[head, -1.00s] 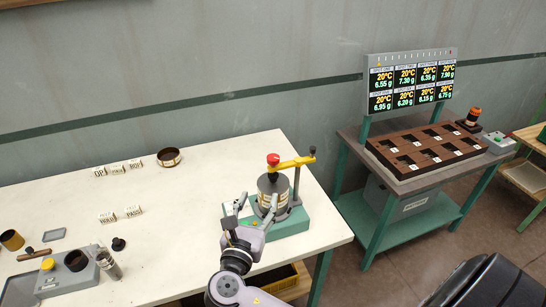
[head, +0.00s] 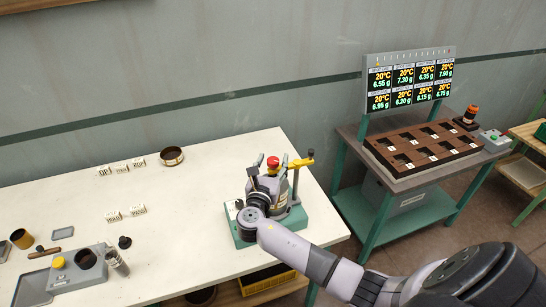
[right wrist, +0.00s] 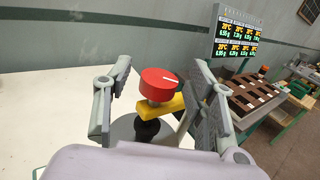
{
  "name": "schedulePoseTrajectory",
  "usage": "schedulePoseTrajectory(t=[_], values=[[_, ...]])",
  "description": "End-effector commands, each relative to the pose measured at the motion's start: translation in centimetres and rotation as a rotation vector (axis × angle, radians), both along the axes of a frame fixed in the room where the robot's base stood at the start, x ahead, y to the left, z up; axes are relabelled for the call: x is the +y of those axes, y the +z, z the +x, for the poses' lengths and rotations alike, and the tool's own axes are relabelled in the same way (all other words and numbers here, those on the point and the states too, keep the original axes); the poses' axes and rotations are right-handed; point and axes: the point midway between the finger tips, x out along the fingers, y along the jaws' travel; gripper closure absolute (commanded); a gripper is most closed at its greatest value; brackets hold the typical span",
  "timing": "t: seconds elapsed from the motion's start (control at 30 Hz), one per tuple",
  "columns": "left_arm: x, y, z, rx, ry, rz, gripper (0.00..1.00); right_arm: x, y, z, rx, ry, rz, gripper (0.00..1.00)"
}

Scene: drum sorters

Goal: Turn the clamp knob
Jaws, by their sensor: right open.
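The red clamp knob (head: 273,162) sits on top of the clamp on a green-based device (head: 318,226) at the table's right end. In the right wrist view one finger stands on each side of the knob with gaps between. The gripper body partly hides the device's drum. My left gripper is not in view.
The white table (head: 200,215) holds small lettered blocks (head: 118,168), a dark ring (head: 172,156) and a grey box with a yellow button (head: 76,266). A stand with a brown slotted tray (head: 420,167) and a display board (head: 410,80) is to the right. The table's middle is clear.

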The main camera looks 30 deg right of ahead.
Motion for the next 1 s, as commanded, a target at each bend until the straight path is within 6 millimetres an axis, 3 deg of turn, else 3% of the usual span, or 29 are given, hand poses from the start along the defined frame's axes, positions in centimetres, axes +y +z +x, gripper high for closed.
schedulePoseTrajectory(t=[0.4, 1.0], values=[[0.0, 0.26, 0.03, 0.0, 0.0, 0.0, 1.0, -0.74, -0.03, 0.69, 0.0, 0.0, 0.001, 0.49], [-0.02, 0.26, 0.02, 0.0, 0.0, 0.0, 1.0, -0.71, -0.02, 0.66, 0.0, 0.0, 0.001, 0.88]])
